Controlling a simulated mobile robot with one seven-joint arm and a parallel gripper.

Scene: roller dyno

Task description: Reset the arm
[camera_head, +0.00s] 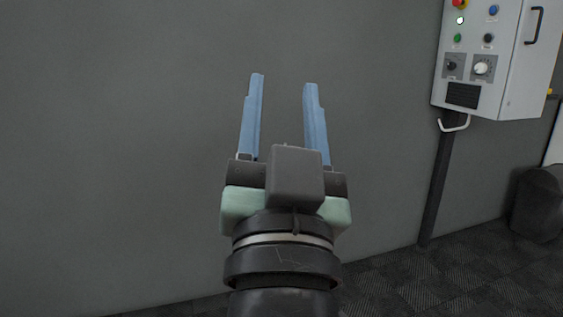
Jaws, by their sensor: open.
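My gripper (284,82) is in the middle of the head view, at the end of my arm. Its two blue fingers point up in the picture and stand apart, with nothing between them. Behind the fingers is a plain grey wall. I cannot tell how far the fingertips are from the wall. The lower part of my arm runs out of the bottom of the view.
A light grey control box (487,60) with coloured buttons, knobs and a black handle stands on a dark post (437,185) at the right. The grey wall (120,150) fills the left. A dark rounded object (538,205) sits on the dark patterned floor (450,265) at far right.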

